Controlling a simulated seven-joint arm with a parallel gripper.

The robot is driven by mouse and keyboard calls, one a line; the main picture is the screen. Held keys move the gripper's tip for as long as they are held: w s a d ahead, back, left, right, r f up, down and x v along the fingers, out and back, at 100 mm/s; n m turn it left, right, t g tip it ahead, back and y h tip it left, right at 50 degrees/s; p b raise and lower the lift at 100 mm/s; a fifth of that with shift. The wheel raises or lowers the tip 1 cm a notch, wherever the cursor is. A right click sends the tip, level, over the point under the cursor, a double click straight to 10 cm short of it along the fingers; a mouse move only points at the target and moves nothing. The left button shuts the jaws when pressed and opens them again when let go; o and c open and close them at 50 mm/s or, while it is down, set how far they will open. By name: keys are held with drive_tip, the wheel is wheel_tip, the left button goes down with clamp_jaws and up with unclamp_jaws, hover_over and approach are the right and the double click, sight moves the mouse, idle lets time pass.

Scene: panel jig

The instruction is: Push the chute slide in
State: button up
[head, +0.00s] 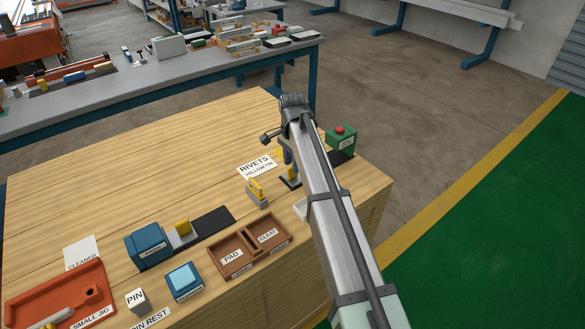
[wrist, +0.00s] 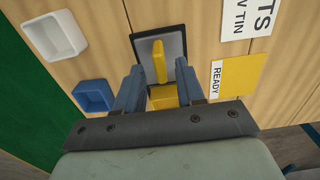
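A yellow block (wrist: 163,97) shows between the fingers. In the head view, a yellow tab (head: 292,174) stands on a dark base beside my arm. My gripper (wrist: 158,78) is open, its blue fingers apart on either side of the yellow parts, with gaps showing. In the head view my gripper (head: 287,158) is partly hidden by my arm. No part is labelled as the chute slide, so I cannot tell which it is.
A grey block with a yellow top (head: 257,190) stands to the left. A blue box (head: 148,245) has a yellow-tabbed grey piece (head: 183,229) at its right. A green box with a red button (head: 341,140) is near the right edge. A brown tray (head: 275,248) is in front.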

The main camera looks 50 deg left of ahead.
drive_tip(key=shift+f, duration=1.45)
drive_tip(key=shift+c, duration=0.2)
clamp_jaws()
